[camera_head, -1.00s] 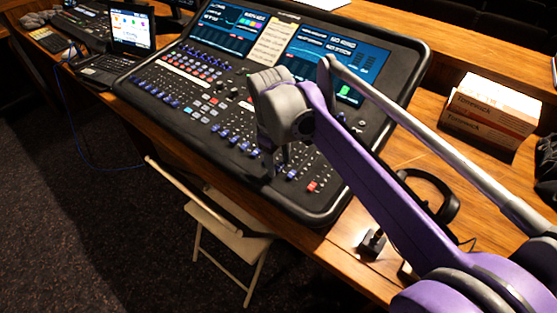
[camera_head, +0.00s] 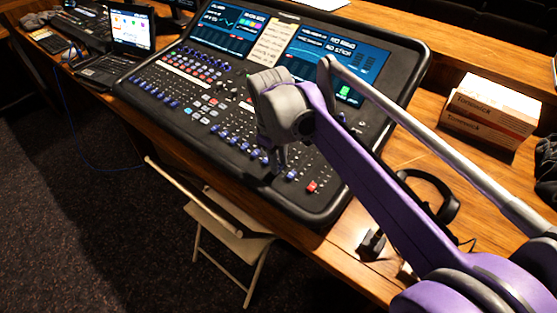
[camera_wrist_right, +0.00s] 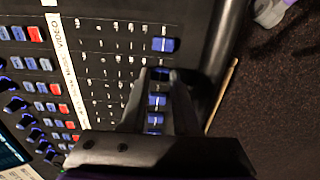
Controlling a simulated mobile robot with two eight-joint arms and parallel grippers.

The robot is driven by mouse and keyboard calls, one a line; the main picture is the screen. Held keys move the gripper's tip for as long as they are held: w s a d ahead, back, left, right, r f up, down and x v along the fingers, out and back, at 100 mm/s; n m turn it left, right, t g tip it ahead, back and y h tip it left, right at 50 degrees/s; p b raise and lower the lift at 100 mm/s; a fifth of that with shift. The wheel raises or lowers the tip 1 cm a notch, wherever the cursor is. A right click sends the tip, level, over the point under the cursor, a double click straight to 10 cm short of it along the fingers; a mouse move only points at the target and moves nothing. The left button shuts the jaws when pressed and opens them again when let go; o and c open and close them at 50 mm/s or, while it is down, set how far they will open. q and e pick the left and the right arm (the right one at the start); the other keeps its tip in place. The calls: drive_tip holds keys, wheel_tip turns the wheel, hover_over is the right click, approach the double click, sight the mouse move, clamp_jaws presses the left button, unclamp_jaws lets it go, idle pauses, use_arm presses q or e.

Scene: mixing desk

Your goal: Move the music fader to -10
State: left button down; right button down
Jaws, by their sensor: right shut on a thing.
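The mixing desk (camera_head: 165,130) has rows of blue-capped faders along its near side. My right gripper (camera_head: 278,168) reaches down onto the fader rows near the desk's right end. In the right wrist view my right gripper (camera_wrist_right: 160,84) is shut on a dark blue fader cap (camera_wrist_right: 160,74), which shows between the fingers. Other blue caps (camera_wrist_right: 156,101) sit close by in the same row, and one (camera_wrist_right: 163,45) stands just above. I cannot read which channel the held fader belongs to, nor its scale marks. My left gripper is not in view.
A red-capped fader (camera_head: 312,187) and a blue one (camera_head: 291,174) stand right of the gripper. Headphones (camera_head: 440,190) and cardboard boxes (camera_head: 492,110) lie on the wooden desk at right. A laptop (camera_head: 125,40) is at far left, a folding chair (camera_head: 230,225) in front.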

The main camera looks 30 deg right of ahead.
sight(292, 155)
idle(0.8)
drive_tip(key=d, duration=0.1)
drive_tip(key=w+d+p, duration=0.1)
drive_tip(key=d, duration=0.1)
drive_tip(key=w+d+p, duration=0.1)
drive_tip(key=d, duration=0.1)
drive_tip(key=shift+w+d+r, duration=0.1)
drive_tip(key=shift+r, duration=0.25)
drive_tip(key=c, duration=0.6)
unclamp_jaws()
drive_tip(key=shift+c, duration=0.2)
wheel_tip(292, 155, up, 11)
drive_tip(key=a+p, duration=0.1)
drive_tip(key=shift+s+a+p, duration=0.15)
drive_tip(key=shift+s+p, duration=0.15)
drive_tip(key=shift+p, duration=0.1)
